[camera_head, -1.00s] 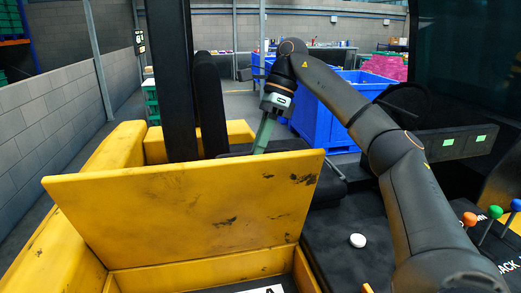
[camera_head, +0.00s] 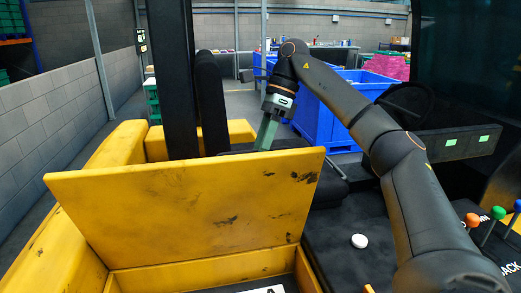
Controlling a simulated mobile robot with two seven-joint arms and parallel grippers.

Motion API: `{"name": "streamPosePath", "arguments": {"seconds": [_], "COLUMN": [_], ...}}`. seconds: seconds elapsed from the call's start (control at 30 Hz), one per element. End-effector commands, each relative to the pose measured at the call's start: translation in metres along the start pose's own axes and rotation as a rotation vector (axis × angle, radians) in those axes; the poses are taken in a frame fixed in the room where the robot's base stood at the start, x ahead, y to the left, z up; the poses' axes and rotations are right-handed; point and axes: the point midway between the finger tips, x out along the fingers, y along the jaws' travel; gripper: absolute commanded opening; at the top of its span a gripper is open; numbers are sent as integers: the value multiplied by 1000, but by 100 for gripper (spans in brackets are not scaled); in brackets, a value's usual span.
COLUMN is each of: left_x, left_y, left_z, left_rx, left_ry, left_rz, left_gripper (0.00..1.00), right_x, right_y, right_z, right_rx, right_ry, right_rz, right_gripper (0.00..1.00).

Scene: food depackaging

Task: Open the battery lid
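The yellow battery lid (camera_head: 195,208) stands raised and tilted up from the yellow compartment (camera_head: 205,270) in the foreground. Its face is scuffed with dark marks. My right arm reaches in from the lower right. Its gripper (camera_head: 266,135) points down behind the lid, past the top edge near the right corner. The lid hides the fingertips, so I cannot tell whether they are open, shut or touching the lid. My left gripper is not in view.
A steering wheel (camera_head: 404,105) stands behind my arm. Blue crates (camera_head: 318,118) stand in the background. A dark mast rises behind the lid.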

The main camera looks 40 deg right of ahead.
Motion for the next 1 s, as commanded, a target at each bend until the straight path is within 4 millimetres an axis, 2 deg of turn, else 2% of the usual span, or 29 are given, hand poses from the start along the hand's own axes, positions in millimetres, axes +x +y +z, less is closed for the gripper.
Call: {"name": "streamPosePath", "arguments": {"seconds": [0.33,1.0], "left_x": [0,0], "left_y": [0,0], "left_z": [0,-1], "left_rx": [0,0], "left_ry": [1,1], "left_rz": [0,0], "left_gripper": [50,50], "right_x": [-8,-54], "right_y": [0,0], "right_z": [2,1], "right_rx": [-4,-2], "right_ry": [0,1], "right_rz": [0,4], "right_gripper": [50,50]}}
